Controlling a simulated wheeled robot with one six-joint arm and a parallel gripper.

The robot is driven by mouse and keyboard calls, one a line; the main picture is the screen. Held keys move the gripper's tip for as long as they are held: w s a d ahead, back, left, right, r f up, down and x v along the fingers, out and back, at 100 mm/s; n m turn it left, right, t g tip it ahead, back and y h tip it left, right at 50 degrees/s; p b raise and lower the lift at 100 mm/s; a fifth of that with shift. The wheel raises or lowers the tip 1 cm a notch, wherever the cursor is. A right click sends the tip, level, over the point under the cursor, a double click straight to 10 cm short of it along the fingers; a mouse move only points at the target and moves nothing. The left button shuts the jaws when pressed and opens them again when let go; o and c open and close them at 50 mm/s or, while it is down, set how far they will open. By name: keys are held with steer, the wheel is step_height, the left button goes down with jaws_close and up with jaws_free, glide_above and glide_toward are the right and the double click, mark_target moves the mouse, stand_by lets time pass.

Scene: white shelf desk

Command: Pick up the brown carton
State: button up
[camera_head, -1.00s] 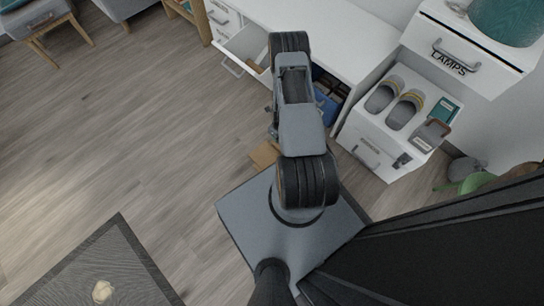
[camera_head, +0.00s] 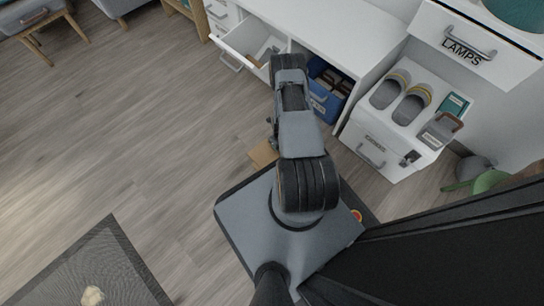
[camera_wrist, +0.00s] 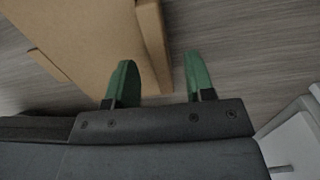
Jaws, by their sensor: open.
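The brown carton (camera_wrist: 75,40) fills the upper left of the wrist view, close to my gripper. Its right edge wall (camera_wrist: 152,45) runs between the two green fingers. In the head view only a corner of the carton (camera_head: 263,154) shows on the floor, beside my arm and base. My gripper (camera_wrist: 158,82) is open, with the left finger over the carton's side of the edge and the right finger over bare floor. I cannot tell whether either finger touches the carton. In the head view my arm hides the gripper.
A white desk (camera_head: 312,28) stands ahead with an open drawer (camera_head: 245,40) and a blue box (camera_head: 325,95) on its lower shelf. A white cabinet (camera_head: 372,150) with slippers (camera_head: 410,104) stands at right. Wooden floor (camera_head: 130,140) is free at left.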

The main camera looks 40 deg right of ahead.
step_height(320, 180, down, 2)
steer(key=shift+f+b, duration=0.2)
steer(key=shift+b, duration=0.15)
steer(key=shift+r, duration=0.1)
jaws_close()
stand_by(0.4)
